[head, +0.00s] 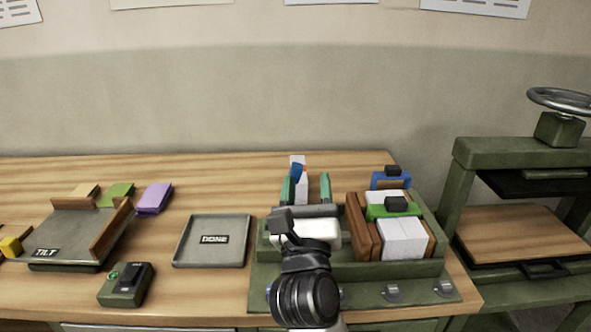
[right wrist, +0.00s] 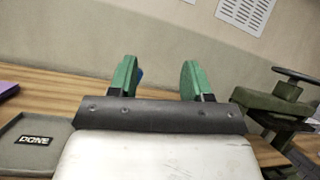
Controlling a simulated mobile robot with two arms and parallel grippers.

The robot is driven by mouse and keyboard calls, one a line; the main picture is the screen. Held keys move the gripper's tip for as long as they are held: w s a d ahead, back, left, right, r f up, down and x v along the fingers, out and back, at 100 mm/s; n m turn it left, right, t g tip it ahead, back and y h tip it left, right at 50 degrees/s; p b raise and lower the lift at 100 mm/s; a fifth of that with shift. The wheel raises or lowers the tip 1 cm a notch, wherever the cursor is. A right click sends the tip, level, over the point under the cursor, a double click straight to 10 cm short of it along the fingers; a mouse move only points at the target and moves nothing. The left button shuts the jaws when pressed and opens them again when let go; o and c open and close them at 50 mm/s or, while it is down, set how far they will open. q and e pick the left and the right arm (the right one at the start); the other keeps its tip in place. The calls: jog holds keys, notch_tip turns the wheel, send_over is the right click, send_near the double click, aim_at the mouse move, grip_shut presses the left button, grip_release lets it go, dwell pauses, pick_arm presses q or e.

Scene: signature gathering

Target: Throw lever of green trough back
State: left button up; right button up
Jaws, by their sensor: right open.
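The olive-green bench unit (head: 272,297) stands at the table's right side. On its right half, a green bar with a black knob (head: 396,206) lies across a white block between brown wooden pieces; I take this as the green trough's lever part. A blue piece with a black knob (head: 391,178) is behind it. My right gripper (head: 306,187) is open, its two green-padded fingers pointing away over the unit's left part, left of the green bar. In the right wrist view the open fingers (right wrist: 156,82) have nothing clearly between them.
A grey tray marked DONE (head: 211,255) is left of the unit. Further left are a tilt tray (head: 68,232), a small green box with a button (head: 126,284) and coloured pads (head: 154,198). A green press with a handwheel (head: 520,150) stands at the right.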

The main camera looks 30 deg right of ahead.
aim_at(295, 176)
jog(key=w+d+f+m+g+y, duration=0.1)
jog(key=w, duration=0.2)
jog(key=w+d+f+m+g+y+p, duration=0.1)
jog(key=w+d+m, duration=0.1)
jog(key=w, duration=0.2)
jog(key=w+d+f+m+g+y, duration=0.1)
jog(key=w+d+y, duration=0.1)
jog(key=w, duration=0.2)
jog(key=shift+w+d+f+m+g+p, duration=0.2)
jog(key=shift+w+f+m+g+p, duration=0.1)
jog(key=shift+m+g, duration=0.1)
jog(key=shift+s, duration=0.1)
grip_shut()
